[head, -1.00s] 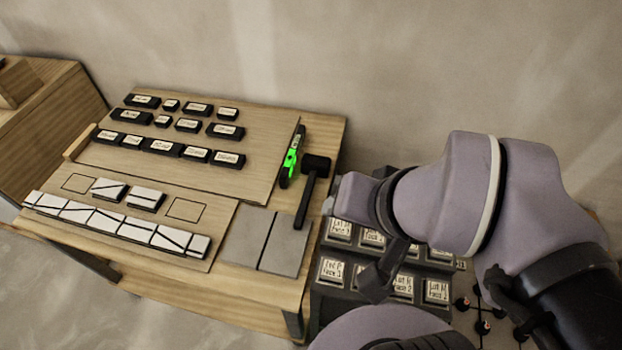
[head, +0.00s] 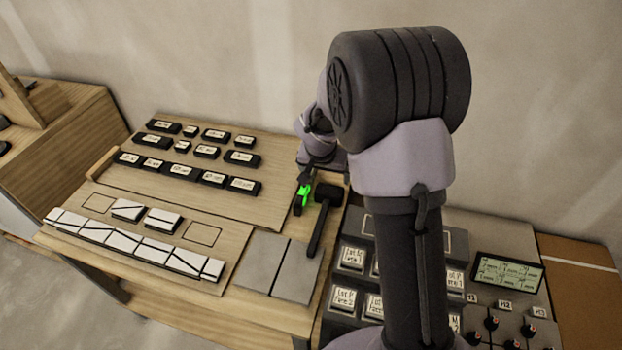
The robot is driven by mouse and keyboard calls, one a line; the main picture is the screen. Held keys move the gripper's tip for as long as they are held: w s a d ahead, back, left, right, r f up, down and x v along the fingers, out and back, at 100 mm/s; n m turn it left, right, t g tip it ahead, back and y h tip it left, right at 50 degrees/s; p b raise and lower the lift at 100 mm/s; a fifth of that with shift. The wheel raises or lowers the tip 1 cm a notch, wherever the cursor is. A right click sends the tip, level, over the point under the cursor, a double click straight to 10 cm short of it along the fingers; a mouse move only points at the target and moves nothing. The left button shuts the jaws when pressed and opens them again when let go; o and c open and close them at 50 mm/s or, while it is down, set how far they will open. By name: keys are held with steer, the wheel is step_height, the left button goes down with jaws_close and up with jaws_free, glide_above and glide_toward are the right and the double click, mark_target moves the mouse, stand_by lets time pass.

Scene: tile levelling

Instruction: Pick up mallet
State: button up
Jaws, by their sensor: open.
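The mallet (head: 321,220) is black and lies at the right end of the wooden table, its head toward the wall and its handle toward the front. A device with a bright green face (head: 303,197) stands just left of the mallet's head. My gripper (head: 306,180) is at the end of my arm, above and behind the green-faced device and close to the mallet's head. It is small and dark here, partly hidden by my wrist, and I see nothing held in it. I cannot tell whether it touches the device.
Two grey tiles (head: 265,263) lie left of the mallet's handle. Labelled black blocks (head: 180,171) stand on the sloped board, with a row of white tiles (head: 135,241) in front. A console with labelled buttons (head: 350,258) and a display (head: 508,271) stands on the right.

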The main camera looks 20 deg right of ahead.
mark_target(329, 192)
steer(key=b+x, duration=0.2)
steer(key=x, duration=0.8)
steer(key=shift+d+f+b, duration=0.15)
steer(key=shift+f+b, duration=0.2)
steer(key=x, duration=0.1)
steer(key=b+x, duration=0.1)
steer(key=x, duration=0.1)
steer(key=b+x, duration=0.1)
steer(key=x, duration=0.1)
steer(key=shift+s+a+f, duration=0.2)
steer(key=shift+s, duration=0.05)
steer(key=shift+w+d+f, duration=0.1)
steer(key=shift+w+f, duration=0.05)
steer(key=shift+f, duration=0.05)
steer(key=shift+r, duration=0.15)
steer(key=shift+c, duration=0.6)
steer(key=c, duration=1.4)
steer(key=shift+r, duration=0.15)
steer(key=shift+c, duration=1)
